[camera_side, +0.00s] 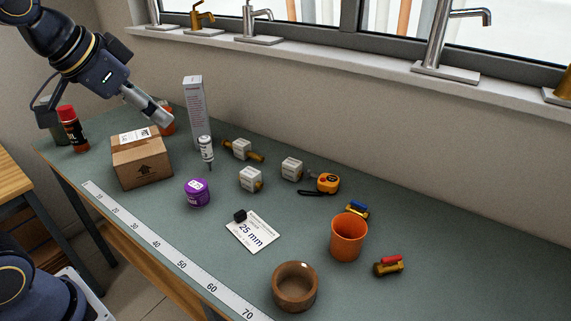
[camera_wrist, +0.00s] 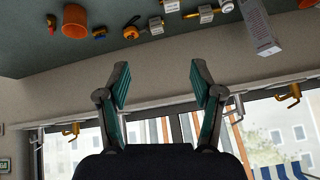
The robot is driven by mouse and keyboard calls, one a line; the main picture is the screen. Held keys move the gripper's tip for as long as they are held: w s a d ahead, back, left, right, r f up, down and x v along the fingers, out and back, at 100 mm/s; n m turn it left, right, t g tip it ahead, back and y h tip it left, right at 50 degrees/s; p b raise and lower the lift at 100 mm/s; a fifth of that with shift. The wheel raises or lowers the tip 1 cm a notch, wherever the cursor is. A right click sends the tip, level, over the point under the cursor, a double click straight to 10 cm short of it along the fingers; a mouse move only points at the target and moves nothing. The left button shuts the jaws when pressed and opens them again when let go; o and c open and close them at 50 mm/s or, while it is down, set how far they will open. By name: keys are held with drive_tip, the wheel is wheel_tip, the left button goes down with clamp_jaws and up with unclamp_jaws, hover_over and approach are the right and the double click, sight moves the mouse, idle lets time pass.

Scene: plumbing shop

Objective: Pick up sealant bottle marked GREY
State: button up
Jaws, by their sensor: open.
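A small white bottle with a dark nozzle pointing down (camera_side: 206,148) stands on the bench in front of a tall white box (camera_side: 196,110) in the side view. It looks like the sealant bottle, but its marking is too small to read. The bench shows beyond the fingers at the top of that view. In the side view my arm is at the upper left, above the bench and away from the bottle; its fingers cannot be made out.
A cardboard box (camera_side: 141,160) and a purple tub (camera_side: 197,193) stand near the bottle. White-labelled fittings (camera_side: 251,179), a tape measure (camera_side: 328,183), an orange cup (camera_side: 348,238) and a brown bowl (camera_side: 295,287) lie to the right. A windowsill with taps (camera_side: 259,39) runs behind.

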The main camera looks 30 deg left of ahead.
drive_tip(key=w+a, duration=0.3)
drive_tip(key=w, duration=0.6)
drive_tip(key=n+g, duration=0.3)
hover_over(201, 140)
drive_tip(key=s, duration=0.4)
wheel_tip(201, 140, down, 15)
drive_tip(key=x, duration=1)
drive_tip(key=shift+w+f, duration=0.15)
drive_tip(key=shift+w+x, duration=0.1)
drive_tip(key=shift+x, duration=1.4)
drive_tip(key=shift+w+x, duration=0.15)
drive_tip(key=shift+x, duration=1.35)
clamp_jaws()
